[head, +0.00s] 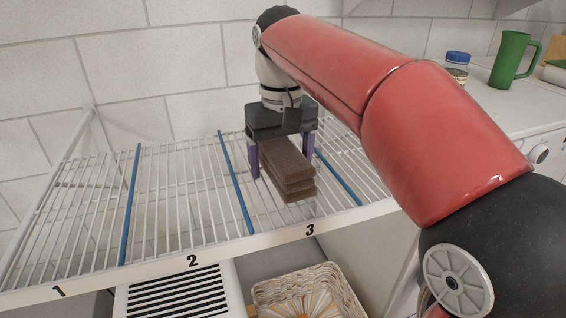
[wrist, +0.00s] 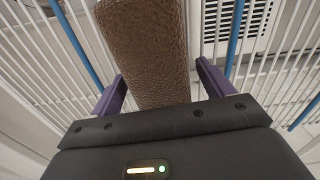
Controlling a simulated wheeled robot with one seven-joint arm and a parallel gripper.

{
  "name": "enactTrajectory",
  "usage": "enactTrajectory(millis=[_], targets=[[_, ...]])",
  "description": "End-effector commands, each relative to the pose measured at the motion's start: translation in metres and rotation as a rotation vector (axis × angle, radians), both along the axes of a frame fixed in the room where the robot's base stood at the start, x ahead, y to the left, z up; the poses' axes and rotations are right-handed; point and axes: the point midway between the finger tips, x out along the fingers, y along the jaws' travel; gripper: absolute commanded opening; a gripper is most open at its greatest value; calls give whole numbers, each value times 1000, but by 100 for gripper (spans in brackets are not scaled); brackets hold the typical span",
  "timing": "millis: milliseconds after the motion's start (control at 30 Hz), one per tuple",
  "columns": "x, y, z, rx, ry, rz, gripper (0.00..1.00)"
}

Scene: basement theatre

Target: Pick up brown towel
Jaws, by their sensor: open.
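The brown towel (head: 289,172) is a folded, layered stack lying on the wire shelf in the section marked 3. It also shows in the wrist view (wrist: 147,50), running up from between the fingers to the top edge. My gripper (head: 281,166) is pointed down over the towel. Its two purple fingers are open, one on the left and one on the right of the towel. A gap shows between the towel and the right finger in the wrist view. The towel's far end is hidden under the gripper's dark body.
The white wire shelf (head: 180,208) has blue dividers and sections marked 1, 2 and 3; sections 1 and 2 are empty. A wicker basket (head: 262,293) and a vented white unit (head: 180,300) are below. A green mug (head: 511,60) and a blue-lidded jar (head: 456,68) stand on the right counter.

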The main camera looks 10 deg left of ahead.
Motion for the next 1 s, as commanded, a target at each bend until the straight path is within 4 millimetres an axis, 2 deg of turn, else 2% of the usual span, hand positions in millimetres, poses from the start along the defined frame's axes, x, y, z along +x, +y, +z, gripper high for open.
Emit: enactTrajectory(millis=[67,433,767,867,1000], targets=[[0,0,0,0,0,0,79],[0,0,0,0,0,0,30],[0,0,5,1,-1,0,30],[0,0,16,1,-2,-1,30],[1,1,42,2,-2,0,30]])
